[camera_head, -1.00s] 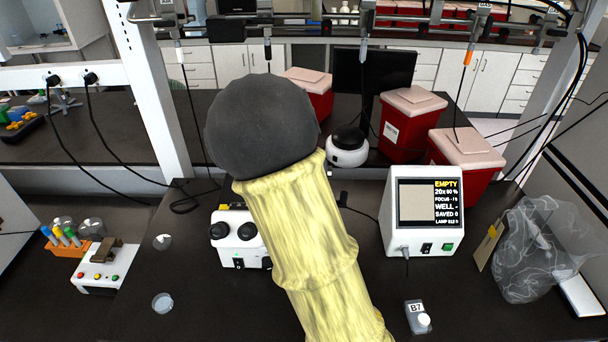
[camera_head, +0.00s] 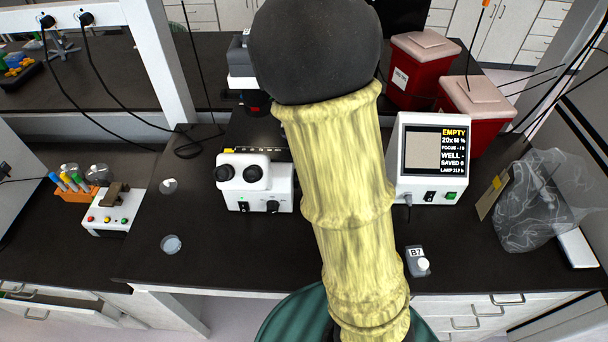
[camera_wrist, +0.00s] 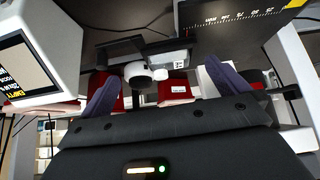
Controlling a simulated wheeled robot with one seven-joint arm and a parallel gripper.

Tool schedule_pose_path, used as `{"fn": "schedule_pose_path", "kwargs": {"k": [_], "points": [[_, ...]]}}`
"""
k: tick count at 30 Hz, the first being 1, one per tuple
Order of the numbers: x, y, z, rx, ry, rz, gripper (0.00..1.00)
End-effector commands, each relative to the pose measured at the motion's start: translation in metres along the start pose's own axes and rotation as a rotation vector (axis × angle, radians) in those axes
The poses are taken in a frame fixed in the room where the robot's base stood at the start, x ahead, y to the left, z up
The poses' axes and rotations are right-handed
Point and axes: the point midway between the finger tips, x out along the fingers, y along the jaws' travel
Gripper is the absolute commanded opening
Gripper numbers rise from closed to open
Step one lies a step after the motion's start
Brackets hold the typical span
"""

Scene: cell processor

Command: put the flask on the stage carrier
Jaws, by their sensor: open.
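A small grey flask (camera_head: 418,262) with a B7 label and a white cap lies on the dark bench near its front edge, right of my arm. The black stage (camera_head: 258,132) of the white microscope is partly hidden behind my arm; its scaled edge also shows in the wrist view (camera_wrist: 245,18). I cannot make out a separate carrier there. My gripper (camera_wrist: 163,88) is open, its two bluish fingers apart; my arm hides it in the head view. Past the fingers is a labelled grey piece (camera_wrist: 180,58) with a white round part; I cannot tell whether it is a flask.
A white display unit (camera_head: 432,160) reading EMPTY stands right of my arm, and the microscope's white front (camera_head: 255,183) is left. Red bins (camera_head: 420,75) stand behind. A clear bag (camera_head: 540,205) is at the right. The bench front left of my arm is mostly free.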

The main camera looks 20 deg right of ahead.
Motion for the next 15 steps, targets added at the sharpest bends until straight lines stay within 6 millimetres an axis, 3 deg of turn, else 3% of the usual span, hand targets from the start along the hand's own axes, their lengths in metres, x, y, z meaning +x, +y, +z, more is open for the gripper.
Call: {"fn": "schedule_pose_path", "kwargs": {"k": [9, 15], "points": [[-0.074, -0.01, 0.117, -0.196, -0.306, -0.109, 1.0], [-0.107, -0.017, 0.16, -0.318, -0.402, -0.172, 1.0]]}}
